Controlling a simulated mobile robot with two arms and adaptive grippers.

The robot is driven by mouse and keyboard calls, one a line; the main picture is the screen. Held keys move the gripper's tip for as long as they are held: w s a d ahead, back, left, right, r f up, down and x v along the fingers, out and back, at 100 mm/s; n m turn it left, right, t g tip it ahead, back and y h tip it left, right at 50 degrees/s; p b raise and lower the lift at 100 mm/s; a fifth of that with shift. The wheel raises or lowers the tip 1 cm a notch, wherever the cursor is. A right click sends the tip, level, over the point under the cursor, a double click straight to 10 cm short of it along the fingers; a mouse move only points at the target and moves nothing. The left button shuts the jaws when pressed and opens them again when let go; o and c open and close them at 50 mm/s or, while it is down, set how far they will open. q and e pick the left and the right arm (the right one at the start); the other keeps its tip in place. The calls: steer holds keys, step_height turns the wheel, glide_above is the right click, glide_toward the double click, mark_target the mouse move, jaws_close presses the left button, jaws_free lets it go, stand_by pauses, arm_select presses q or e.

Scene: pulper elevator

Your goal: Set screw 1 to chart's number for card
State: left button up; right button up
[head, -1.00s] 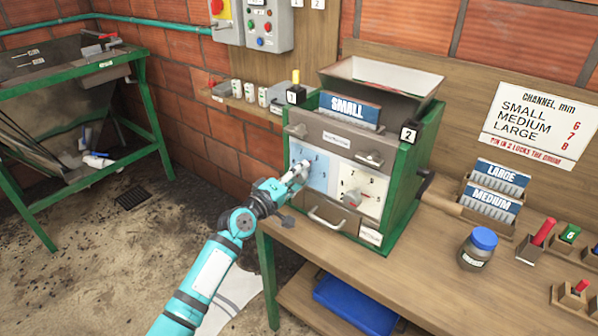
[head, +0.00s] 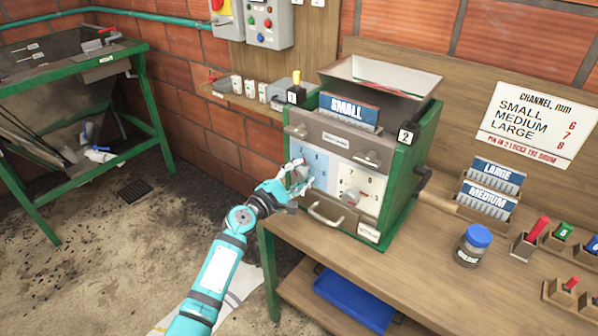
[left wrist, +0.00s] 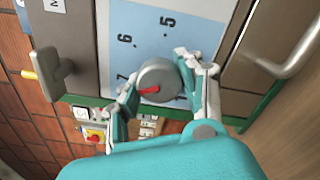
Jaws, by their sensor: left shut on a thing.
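The SMALL card (head: 345,109) stands at the front of the pulper below its hopper. The chart (head: 531,123) on the wall reads SMALL 6, MEDIUM 7, LARGE 8. Screw 1 is a round grey knob (left wrist: 158,78) with a red pointer on the light-blue dial plate (head: 318,172). In the left wrist view 5, 6 and 7 show on this plate, and the pointer is on the side near the 7. My left gripper (head: 303,174) is shut on the knob, one finger on each side, and partly hides it in the head view. My right gripper is not in view.
A white dial with a second knob (head: 350,196) is just right of the blue plate. A metal handle (head: 326,217) projects below the dials. LARGE (head: 494,174) and MEDIUM (head: 487,202) cards and a blue-lidded jar (head: 473,246) stand on the bench at right.

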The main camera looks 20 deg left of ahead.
arm_select(q)
steer(key=shift+f, duration=0.1)
stand_by(0.3)
steer(key=o, duration=1.2)
steer(key=v, duration=1.2)
